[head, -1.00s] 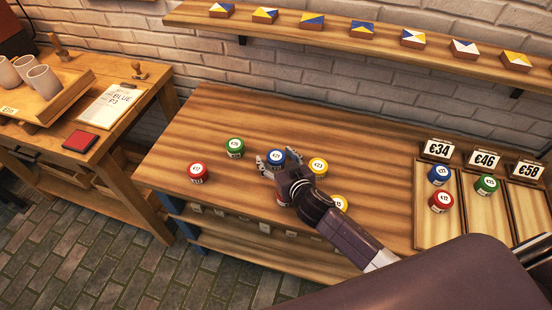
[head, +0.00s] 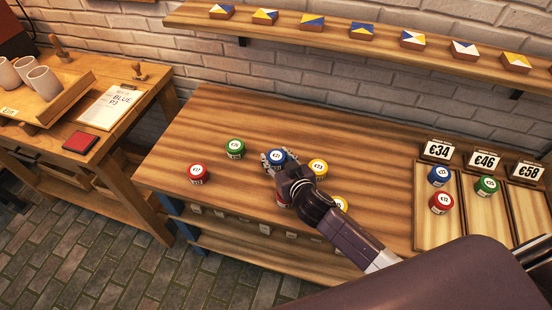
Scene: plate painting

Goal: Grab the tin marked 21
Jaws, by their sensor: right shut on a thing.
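The blue tin (head: 277,155) stands on the wooden table, and its small marking appears to read 21. My right gripper (head: 275,162) reaches in from the lower right and is shut on this blue tin, with a finger against its left side. The hand hides part of the tin's lower side. My left gripper is not in view.
A yellow tin (head: 317,167) stands just right of the hand. A red tin (head: 280,199) and another yellow tin (head: 341,203) are partly hidden by my arm. A green tin (head: 235,149) and a red tin (head: 198,174) stand left. Priced trays (head: 427,235) hold several tins at right.

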